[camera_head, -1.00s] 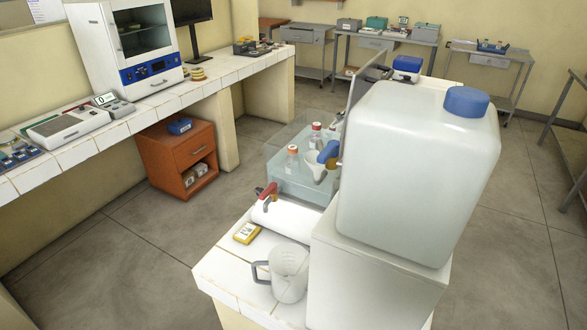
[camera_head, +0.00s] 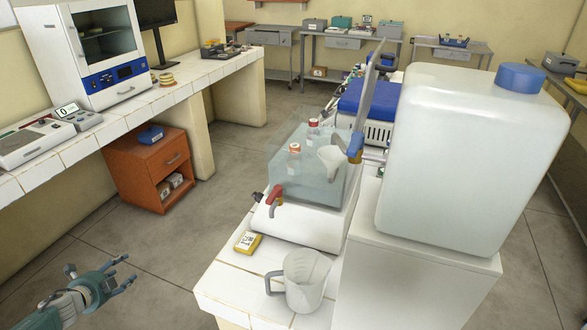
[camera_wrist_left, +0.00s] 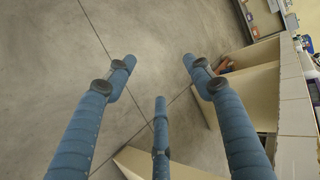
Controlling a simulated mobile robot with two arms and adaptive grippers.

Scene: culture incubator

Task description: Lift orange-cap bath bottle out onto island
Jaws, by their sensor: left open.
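The orange-cap bottle (camera_head: 294,158) stands upright inside the clear water bath (camera_head: 281,182) on the white tiled island (camera_head: 226,283). A second bottle with a red cap (camera_head: 313,132) stands behind it in the bath. The bath's lid is raised at its right side. My left gripper (camera_head: 122,275) is open and empty over the floor, left of the island and well apart from the bath. In the left wrist view its spread fingers (camera_wrist_left: 158,75) have only floor between them. My right gripper is not in view.
A yellow device (camera_head: 247,242) and a clear jug (camera_head: 306,280) sit on the island in front of the bath. A large white tank with a blue cap (camera_head: 470,160) stands to the right. An orange cabinet (camera_head: 150,170) is at the left.

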